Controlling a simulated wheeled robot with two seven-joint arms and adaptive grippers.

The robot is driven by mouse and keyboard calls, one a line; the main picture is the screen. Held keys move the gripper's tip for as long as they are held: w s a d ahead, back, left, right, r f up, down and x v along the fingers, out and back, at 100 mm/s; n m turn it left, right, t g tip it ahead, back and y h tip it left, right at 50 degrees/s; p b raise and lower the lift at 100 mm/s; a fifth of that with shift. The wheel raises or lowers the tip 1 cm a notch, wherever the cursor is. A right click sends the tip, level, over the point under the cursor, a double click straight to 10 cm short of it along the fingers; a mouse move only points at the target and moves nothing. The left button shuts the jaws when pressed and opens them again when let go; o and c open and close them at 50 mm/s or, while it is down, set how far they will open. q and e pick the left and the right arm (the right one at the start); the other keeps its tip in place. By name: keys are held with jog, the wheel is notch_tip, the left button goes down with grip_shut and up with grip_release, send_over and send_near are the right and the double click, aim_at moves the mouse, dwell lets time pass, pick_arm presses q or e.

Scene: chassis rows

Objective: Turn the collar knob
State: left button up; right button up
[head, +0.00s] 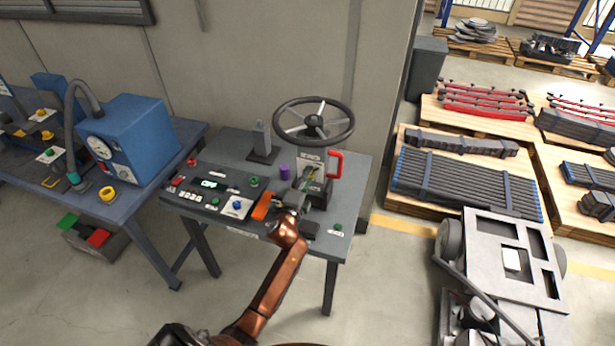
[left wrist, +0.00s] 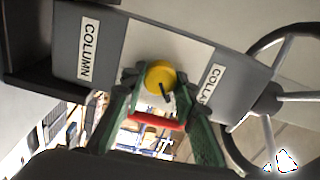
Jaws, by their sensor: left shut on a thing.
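The collar knob is a round yellow knob with a dark pointer (left wrist: 161,77). It sits on a pale plate between the labels COLUMN and COLL..., the second partly cut off. In the left wrist view the green fingers of my left gripper (left wrist: 158,84) are on either side of the knob, shut on it. In the head view my left gripper (head: 308,180) reaches the steering column unit (head: 312,160) below the steering wheel (head: 314,121). The knob is hard to make out there. My right gripper is not in view.
A red handle (head: 335,163) stands beside the column unit, close to my gripper. The grey table (head: 235,150) also bears a button panel (head: 211,186), a purple cylinder (head: 284,172) and an orange block (head: 262,207). A blue machine (head: 131,138) stands on the left bench.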

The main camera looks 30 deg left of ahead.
pick_arm(q)
jog(key=shift+n, duration=1)
jog(key=o, duration=1.2)
jog(key=shift+c, duration=0.2)
jog(key=v, duration=1.2)
